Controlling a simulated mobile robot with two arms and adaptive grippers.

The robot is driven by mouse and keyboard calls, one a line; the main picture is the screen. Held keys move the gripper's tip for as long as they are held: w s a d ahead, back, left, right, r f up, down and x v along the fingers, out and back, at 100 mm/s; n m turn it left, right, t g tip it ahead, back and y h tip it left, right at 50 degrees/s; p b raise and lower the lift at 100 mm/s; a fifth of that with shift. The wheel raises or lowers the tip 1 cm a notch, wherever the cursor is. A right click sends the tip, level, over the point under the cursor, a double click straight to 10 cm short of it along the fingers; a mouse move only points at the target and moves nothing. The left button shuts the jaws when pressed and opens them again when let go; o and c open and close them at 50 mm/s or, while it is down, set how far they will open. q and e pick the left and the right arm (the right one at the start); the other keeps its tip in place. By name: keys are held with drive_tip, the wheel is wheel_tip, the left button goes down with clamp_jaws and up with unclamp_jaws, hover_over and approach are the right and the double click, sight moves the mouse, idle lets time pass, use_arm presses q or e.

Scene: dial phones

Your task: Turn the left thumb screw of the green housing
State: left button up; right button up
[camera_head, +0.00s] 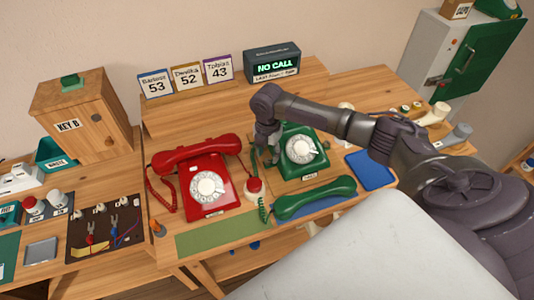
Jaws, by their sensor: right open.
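The green housing (291,172) is the body of a green dial phone with a white dial (301,149), on the wooden desk right of the middle. Its green handset (316,198) lies off it, in front. My right gripper (268,156) points down at the left side of the green housing, with my arm reaching across behind the phone. The gripper is open, and I see nothing held in it. The left thumb screw cannot be made out; the gripper covers that side. Whether the fingers touch the housing I cannot tell. My left gripper is out of view.
A red phone (206,184) with its handset on stands close to the left of the gripper. A blue mat (371,169) lies right of the green phone. A green mat (230,236) in front is clear.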

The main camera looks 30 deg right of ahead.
sight(267, 160)
drive_tip(key=shift+a+r, duration=0.15)
drive_tip(key=shift+r, duration=2.55)
